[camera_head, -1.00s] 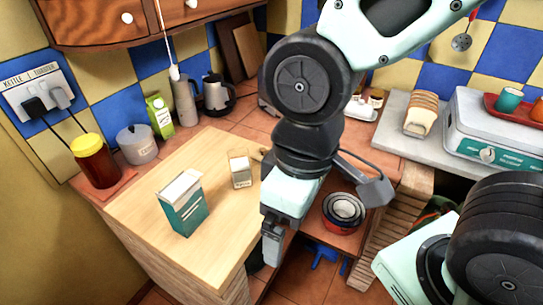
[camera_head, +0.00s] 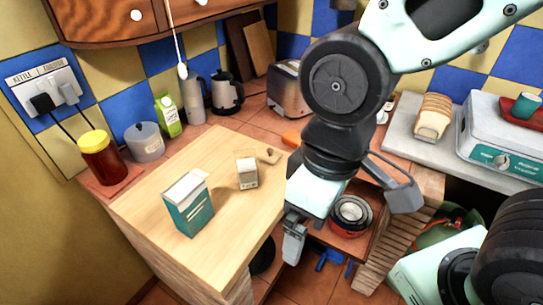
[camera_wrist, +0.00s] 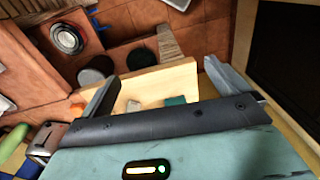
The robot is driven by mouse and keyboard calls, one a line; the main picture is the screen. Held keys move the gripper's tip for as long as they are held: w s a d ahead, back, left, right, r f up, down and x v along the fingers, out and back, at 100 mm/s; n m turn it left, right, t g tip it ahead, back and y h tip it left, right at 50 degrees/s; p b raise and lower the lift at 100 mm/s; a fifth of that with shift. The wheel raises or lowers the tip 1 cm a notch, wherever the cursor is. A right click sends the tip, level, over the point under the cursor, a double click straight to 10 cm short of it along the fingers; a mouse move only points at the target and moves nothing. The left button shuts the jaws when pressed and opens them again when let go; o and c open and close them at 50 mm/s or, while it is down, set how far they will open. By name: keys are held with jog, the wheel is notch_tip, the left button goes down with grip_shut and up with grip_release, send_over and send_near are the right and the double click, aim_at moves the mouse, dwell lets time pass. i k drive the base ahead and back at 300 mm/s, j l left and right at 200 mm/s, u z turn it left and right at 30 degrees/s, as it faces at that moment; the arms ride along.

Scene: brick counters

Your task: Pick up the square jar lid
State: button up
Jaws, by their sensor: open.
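A small flat wooden piece with a dark knob (camera_head: 268,155), which looks like the square jar lid, lies on the pale wooden counter top (camera_head: 225,230) near its back right corner. A small square jar (camera_head: 246,173) stands just in front of it, to the left. My gripper (camera_head: 293,250) hangs beyond the counter's right edge, pointing down, apart from the lid and jar. In the wrist view its two fingers (camera_wrist: 162,70) are spread with nothing between them. The lid cannot be made out clearly there.
A teal and white carton (camera_head: 188,205) stands on the counter near its middle. A red-brown jar (camera_head: 102,158) and a grey pot (camera_head: 144,142) stand at the back left. A toaster (camera_head: 288,90) is behind my arm. Stacked bowls (camera_head: 350,213) sit low at right.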

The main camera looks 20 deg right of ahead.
aim_at(270, 156)
jog(key=i+l+u, duration=0.15)
jog(key=u, duration=0.2)
jog(key=i+l+u, duration=0.2)
jog(key=u, duration=0.15)
